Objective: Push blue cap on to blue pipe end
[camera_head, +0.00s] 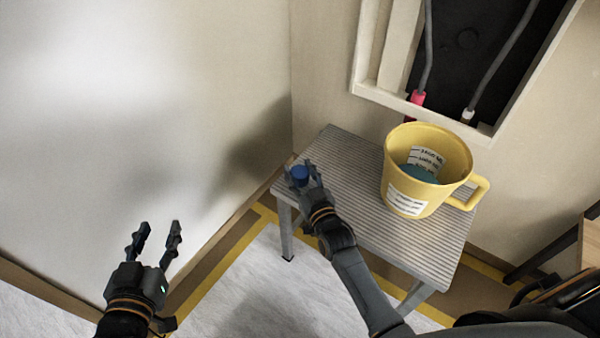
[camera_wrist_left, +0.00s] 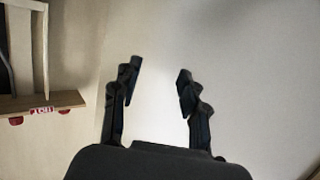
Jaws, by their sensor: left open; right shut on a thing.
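The blue cap (camera_head: 299,174) is a small blue cylinder at the far left corner of the grey ridged table. My right gripper (camera_head: 304,172) is shut on it there; whether the cap touches the table I cannot tell. My left gripper (camera_head: 155,228) is open and empty in front of the pale wall, left of the table. Its open fingers also show in the left wrist view (camera_wrist_left: 158,80), with only wall between them. No blue pipe end can be made out in either view.
The floor left of the table is clear.

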